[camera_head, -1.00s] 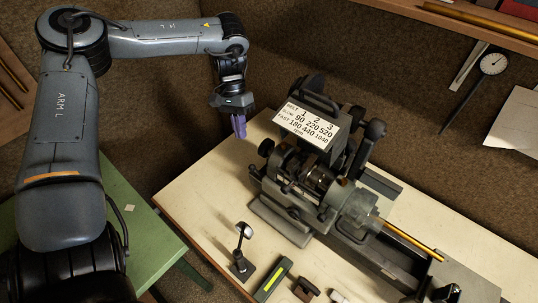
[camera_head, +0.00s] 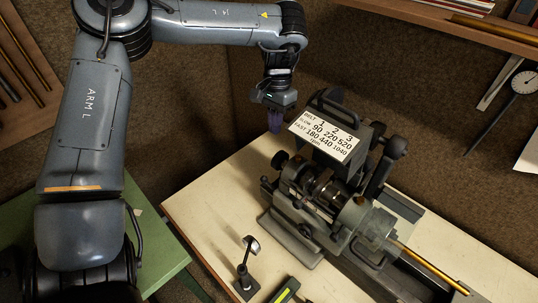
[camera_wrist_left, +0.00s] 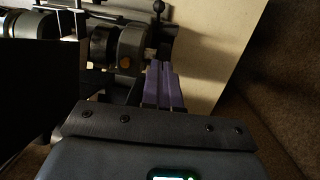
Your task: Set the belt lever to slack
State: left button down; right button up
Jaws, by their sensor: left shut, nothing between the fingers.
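The small lathe (camera_head: 318,200) stands on the pale bench, with a belt speed placard (camera_head: 323,136) on top of its headstock. A dark upright lever with a thick end (camera_head: 391,151) stands at the headstock's right. A black knob (camera_head: 279,159) sits at its left end. I cannot tell for certain which of these is the belt lever. My left gripper (camera_head: 275,121) points down beside the placard's left edge, apart from the knob, its purple fingers shut and empty. In the left wrist view, the fingers (camera_wrist_left: 163,86) lie near the headstock and a black ball-ended lever (camera_wrist_left: 158,8).
A small stand with a round head (camera_head: 246,266) and a green-yellow bar (camera_head: 286,291) are on the bench (camera_head: 215,205) in front of the lathe. A brass tube (camera_head: 430,268) sticks out at the right. A dial gauge (camera_head: 523,81) hangs at the back wall. A green table (camera_head: 160,240) is at left.

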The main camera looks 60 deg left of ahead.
pick_arm(q)
jog(key=s+d+f+p, duration=0.1)
jog(key=s+f, duration=0.1)
jog(key=f, duration=0.4)
jog(key=s+d+f+p, duration=0.1)
jog(key=f, duration=0.5)
jog(key=shift+s+d, duration=0.3)
jog(key=shift+s, duration=0.1)
jog(key=shift+a+p, duration=0.1)
jog(key=shift+p, duration=0.25)
